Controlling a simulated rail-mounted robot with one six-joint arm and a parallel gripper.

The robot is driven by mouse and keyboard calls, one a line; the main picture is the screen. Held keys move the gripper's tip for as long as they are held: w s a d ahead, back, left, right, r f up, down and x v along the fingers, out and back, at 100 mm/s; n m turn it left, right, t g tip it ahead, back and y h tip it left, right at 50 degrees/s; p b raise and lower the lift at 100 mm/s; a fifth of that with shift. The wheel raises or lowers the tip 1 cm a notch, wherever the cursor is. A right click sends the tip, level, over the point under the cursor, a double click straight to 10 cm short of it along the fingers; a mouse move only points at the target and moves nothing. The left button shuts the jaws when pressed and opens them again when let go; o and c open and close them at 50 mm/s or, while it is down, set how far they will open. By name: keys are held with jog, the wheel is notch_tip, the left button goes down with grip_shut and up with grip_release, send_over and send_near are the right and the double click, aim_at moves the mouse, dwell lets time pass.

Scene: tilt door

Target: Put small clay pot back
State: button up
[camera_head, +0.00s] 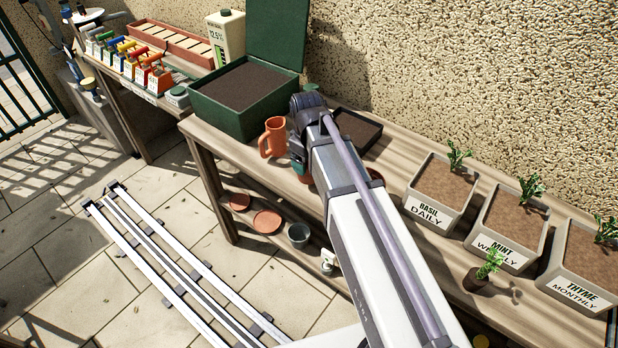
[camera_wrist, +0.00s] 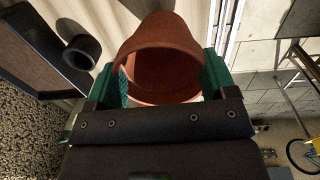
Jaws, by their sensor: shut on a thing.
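The small terracotta clay pot (camera_wrist: 155,32) is between the green fingers of my gripper (camera_wrist: 162,80) in the wrist view. My gripper is shut on it, and the pot's open mouth faces the wrist camera. In the head view my arm hides most of the gripper and pot; only a little green and terracotta shows beside the arm, above the bench's front edge. I cannot tell there whether the pot touches the bench.
The wooden bench (camera_head: 395,205) holds a green soil box (camera_head: 215,107), an orange jug (camera_head: 272,138), a dark tray (camera_head: 357,130) and labelled planters (camera_head: 440,190). A dark round cup (camera_wrist: 80,53) is near my gripper.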

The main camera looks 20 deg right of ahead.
notch_tip(320, 180, down, 4)
jog(key=b, duration=0.4)
jog(key=shift+r+p, duration=0.3)
jog(key=shift+f, duration=0.2)
jog(key=o, duration=1.5)
jog(key=shift+o, duration=0.2)
jog(key=shift+r, duration=0.15)
notch_tip(320, 180, up, 12)
jog(key=p, duration=1.2)
jog(key=s+m, duration=0.7)
jog(key=s, duration=0.7)
jog(key=shift+m, duration=0.3)
